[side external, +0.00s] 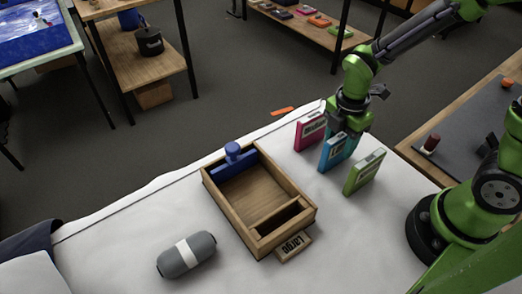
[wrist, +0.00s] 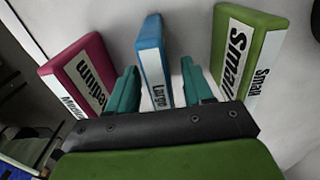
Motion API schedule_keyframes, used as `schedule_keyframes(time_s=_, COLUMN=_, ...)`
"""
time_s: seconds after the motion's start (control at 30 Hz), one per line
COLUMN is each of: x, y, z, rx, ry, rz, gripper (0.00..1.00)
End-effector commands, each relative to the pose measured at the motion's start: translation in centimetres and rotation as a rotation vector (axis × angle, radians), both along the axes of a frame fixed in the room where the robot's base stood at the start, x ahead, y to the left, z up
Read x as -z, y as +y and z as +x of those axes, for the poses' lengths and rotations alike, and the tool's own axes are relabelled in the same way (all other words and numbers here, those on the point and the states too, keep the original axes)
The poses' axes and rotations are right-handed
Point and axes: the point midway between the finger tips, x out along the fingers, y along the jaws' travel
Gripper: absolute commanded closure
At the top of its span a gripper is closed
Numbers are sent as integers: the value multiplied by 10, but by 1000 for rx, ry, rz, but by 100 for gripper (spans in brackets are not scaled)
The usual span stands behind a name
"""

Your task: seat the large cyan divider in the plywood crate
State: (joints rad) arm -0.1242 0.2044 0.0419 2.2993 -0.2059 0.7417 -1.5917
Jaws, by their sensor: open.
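The large cyan divider (side external: 333,154) stands upright on the white table between two other dividers, and its label reads "Large" in the wrist view (wrist: 151,50). My gripper (side external: 345,132) is over the cyan divider. In the wrist view my open gripper (wrist: 160,85) has one teal finger on each side of it, with gaps visible. The plywood crate (side external: 222,207) sits to the left. It has a wide compartment and a narrow slot at its near right end, beside a wooden tag (side external: 293,246) that seems to read "Large".
A magenta divider (side external: 309,132), labelled Medium, and a green divider (side external: 363,173), labelled Small, stand close on either side. A blue knobbed piece (side external: 233,158) sits at the crate's far end. A grey roll (side external: 186,255) lies left of the crate.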

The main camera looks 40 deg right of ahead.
Motion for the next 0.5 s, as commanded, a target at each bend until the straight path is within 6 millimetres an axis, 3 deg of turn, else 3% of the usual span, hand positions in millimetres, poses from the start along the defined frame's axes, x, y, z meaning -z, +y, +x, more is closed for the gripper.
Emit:
schedule_keyframes(time_s=0.3, x=6, y=0, z=0, rx=-1, ry=-1, rz=0, gripper=50)
schedule_keyframes(time_s=0.5, x=6, y=0, z=0, rx=-1, ry=-1, rz=0, gripper=81)
